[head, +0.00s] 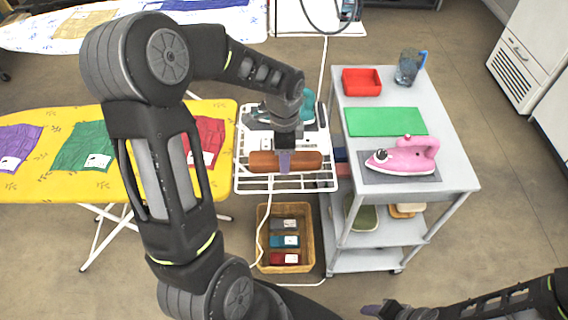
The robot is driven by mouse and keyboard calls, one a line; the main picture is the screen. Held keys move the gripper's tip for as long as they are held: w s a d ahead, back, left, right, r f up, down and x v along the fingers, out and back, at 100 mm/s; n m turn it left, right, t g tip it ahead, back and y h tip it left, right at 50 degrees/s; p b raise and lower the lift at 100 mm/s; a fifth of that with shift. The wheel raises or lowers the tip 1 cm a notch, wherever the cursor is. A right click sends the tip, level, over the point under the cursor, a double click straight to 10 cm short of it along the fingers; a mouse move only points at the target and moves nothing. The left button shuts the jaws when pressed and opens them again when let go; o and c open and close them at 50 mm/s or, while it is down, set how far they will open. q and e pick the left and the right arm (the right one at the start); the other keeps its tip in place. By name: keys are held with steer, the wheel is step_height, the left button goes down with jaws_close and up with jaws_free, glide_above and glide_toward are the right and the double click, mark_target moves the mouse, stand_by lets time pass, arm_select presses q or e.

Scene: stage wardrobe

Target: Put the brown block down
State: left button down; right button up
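The brown block (262,162) is a long bar with rounded ends, lying level from left to right over the white wire rack (243,185). My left gripper (285,163) reaches down onto its middle, with a purple-grey finger in front of the bar, and is shut on it. Whether the block touches the rack or hangs just above it cannot be told. My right gripper (376,310) is low at the bottom edge, away from the block, partly cut off; its opening is unclear.
A teal iron (306,105) is behind my gripper. A yellow ironing board (60,195) and wicker basket (262,240) are near.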

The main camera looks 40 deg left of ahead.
arm_select(q)
steer(key=shift+f, duration=1.7)
steer(key=shift+f, duration=0.1)
steer(key=c, duration=0.8)
jaws_free()
steer(key=shift+o, duration=0.2)
step_height(320, 180, up, 12)
steer(key=shift+r, duration=0.1)
